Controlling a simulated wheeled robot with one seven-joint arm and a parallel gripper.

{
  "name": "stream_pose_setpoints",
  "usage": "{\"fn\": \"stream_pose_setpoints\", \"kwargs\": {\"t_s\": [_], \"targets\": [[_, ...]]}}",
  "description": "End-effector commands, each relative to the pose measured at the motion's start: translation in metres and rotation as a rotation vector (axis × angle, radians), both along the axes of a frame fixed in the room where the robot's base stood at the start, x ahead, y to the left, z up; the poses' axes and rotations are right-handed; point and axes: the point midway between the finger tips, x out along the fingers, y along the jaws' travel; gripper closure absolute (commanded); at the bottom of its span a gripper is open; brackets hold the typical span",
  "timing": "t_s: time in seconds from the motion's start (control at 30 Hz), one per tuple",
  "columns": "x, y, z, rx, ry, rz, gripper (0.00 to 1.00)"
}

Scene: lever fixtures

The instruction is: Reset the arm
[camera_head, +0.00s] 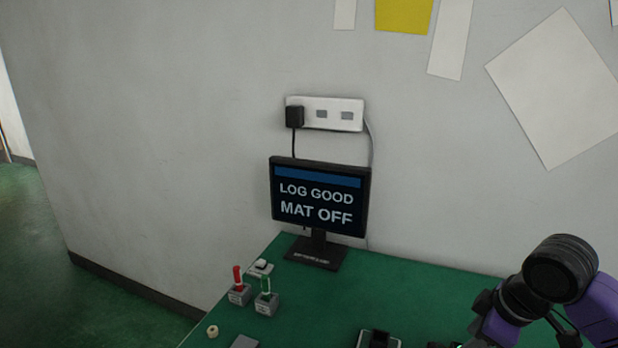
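My arm shows at the lower right of the head view as purple and black links. My gripper is not in view; the arm runs out at the bottom and right edges. A small monitor (319,199) stands at the back of the green table (400,290) and reads "LOG GOOD" and "MAT OFF". Two small grey lever boxes stand at the table's left: one with a red lever (238,278), one with a green lever (265,287). Both levers point roughly upward. No part of the arm touches them.
A white switch (261,267) lies behind the levers, and a small beige ring (212,331) in front. A dark device (379,339) is cut off at the bottom edge. A power strip (325,114) with a black plug is on the wall. The table's middle is clear.

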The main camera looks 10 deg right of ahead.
Motion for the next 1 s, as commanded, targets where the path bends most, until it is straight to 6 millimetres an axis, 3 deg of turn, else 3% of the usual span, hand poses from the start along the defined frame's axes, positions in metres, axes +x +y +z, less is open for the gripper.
{"fn": "stream_pose_setpoints", "kwargs": {"t_s": [0.2,0.3,0.43,0.6,0.7,0.83,1.0], "targets": [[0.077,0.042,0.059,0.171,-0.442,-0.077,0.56],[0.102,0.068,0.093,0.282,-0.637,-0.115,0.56],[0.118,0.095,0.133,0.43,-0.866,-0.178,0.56],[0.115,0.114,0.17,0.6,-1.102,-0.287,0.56],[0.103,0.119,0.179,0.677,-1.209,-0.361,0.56],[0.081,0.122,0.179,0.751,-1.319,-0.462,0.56],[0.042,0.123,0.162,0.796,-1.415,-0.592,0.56]]}}
